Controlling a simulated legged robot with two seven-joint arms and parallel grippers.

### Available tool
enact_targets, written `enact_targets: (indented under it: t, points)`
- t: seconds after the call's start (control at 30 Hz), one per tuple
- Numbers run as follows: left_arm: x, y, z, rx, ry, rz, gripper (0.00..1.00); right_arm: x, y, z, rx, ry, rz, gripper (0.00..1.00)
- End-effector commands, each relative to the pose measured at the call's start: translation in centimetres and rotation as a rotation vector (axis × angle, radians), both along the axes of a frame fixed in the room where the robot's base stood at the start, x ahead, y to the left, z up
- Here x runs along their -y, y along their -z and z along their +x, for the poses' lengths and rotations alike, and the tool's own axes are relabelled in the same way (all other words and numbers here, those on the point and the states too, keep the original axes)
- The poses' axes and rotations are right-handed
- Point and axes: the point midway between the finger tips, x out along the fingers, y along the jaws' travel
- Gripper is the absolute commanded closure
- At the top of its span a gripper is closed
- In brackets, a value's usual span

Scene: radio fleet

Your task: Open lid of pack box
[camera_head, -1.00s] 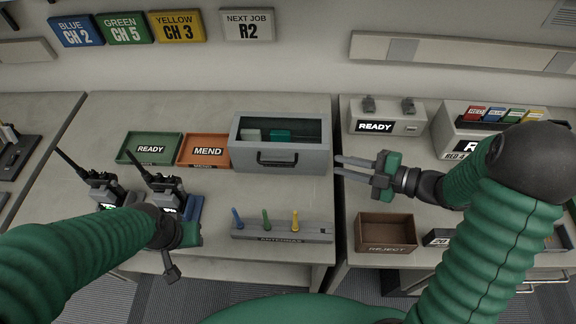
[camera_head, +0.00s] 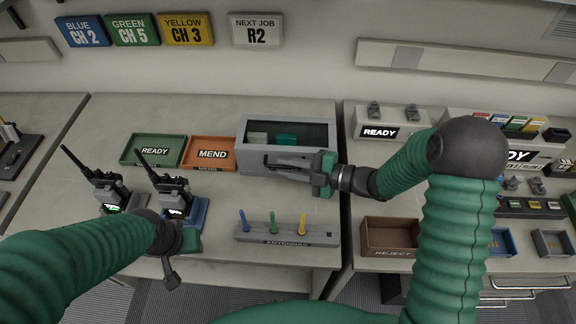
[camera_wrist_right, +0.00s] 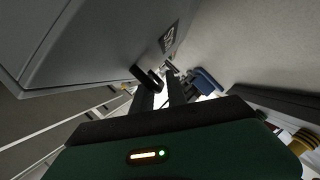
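The pack box (camera_head: 240,158) is a grey box at the back of the middle table; its top shows a dark opening or window with a teal item and a pale item inside. Its black front handle is mostly hidden by my gripper in the head view, but the handle (camera_wrist_right: 149,78) shows in the wrist view. My right gripper (camera_head: 268,163) is in front of the box at the handle, its fingers apart. In the wrist view the handle is close to the fingertips; I cannot tell whether they touch. My left gripper (camera_head: 171,274) hangs at the table's front edge, its fingers unclear.
Two radios (camera_head: 111,195) (camera_head: 174,197) stand left, near my left arm. A green READY tray (camera_head: 126,160) and an orange MEND tray (camera_head: 194,162) lie beside the box. The antenna rack (camera_head: 285,236) stands in front. A brown reject bin (camera_head: 390,236) is at right.

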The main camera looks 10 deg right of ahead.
Motion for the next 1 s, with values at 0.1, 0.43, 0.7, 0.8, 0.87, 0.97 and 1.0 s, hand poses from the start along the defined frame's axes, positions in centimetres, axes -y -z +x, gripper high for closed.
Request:
enact_targets:
  t: [0.1,0.43,0.7,0.8,0.87,0.97,1.0]
  points:
    - [-0.02,0.01,0.0,0.0,-0.001,0.0,0.64,0.01,0.08,0.13,0.0,0.001,0.002,0.82]
    - [0.0,0.01,-0.01,0.0,0.0,0.0,0.64,0.16,0.08,0.1,0.0,0.001,0.002,1.0]
    - [-0.01,0.02,-0.01,0.0,0.0,0.0,0.64,0.21,0.17,0.14,-0.002,0.004,0.0,1.0]
    - [-0.01,0.02,-0.01,0.0,0.0,0.0,0.64,0.18,0.18,0.14,-0.002,0.004,0.0,1.0]
    - [-0.01,0.03,0.0,0.0,0.0,0.0,0.64,0.16,0.18,0.14,-0.003,0.002,0.0,1.0]
    - [-0.01,0.03,0.0,0.0,0.0,0.0,0.64,0.14,0.2,0.12,-0.004,0.003,0.001,1.0]
    - [-0.01,0.03,0.0,0.0,0.0,0.0,0.64,0.14,0.21,0.12,-0.004,0.003,0.001,1.0]
